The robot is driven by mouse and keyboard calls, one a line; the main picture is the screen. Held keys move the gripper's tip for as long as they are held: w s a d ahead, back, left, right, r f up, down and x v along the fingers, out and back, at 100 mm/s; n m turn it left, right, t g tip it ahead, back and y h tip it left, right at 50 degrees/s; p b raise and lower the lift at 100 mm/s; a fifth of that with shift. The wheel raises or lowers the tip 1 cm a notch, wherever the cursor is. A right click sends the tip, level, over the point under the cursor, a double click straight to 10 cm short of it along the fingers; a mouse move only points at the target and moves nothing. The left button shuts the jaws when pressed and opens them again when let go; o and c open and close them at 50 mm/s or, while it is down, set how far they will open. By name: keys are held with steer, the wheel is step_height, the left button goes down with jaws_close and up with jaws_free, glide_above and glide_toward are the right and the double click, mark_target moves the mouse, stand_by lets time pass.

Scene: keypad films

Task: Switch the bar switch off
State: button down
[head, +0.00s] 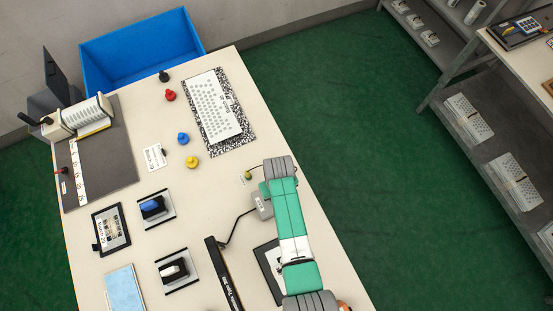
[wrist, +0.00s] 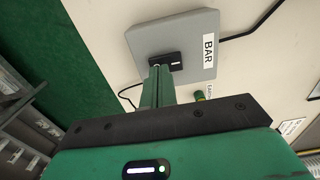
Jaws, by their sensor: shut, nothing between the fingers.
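The bar switch is a grey box (wrist: 195,35) labelled BAR with a black rocker (wrist: 172,60) on its face, seen in the wrist view. A white mark shows on one side of the rocker. In the head view the box (head: 262,206) is partly hidden under my arm. My gripper (wrist: 158,72) is shut and empty, its green fingertips right at the rocker, overlapping its near side. Whether they touch it I cannot tell. In the head view my gripper (head: 264,188) is over the box's upper edge. The rocker is hidden there.
A small green-topped knob (head: 248,176) stands close to the box. A cable runs from the box to a black bar (head: 225,275). A perforated white panel (head: 215,105) lies farther back.

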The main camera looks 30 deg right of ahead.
step_height(320, 180, up, 6)
steer(key=p, duration=0.5)
stand_by(0.4)
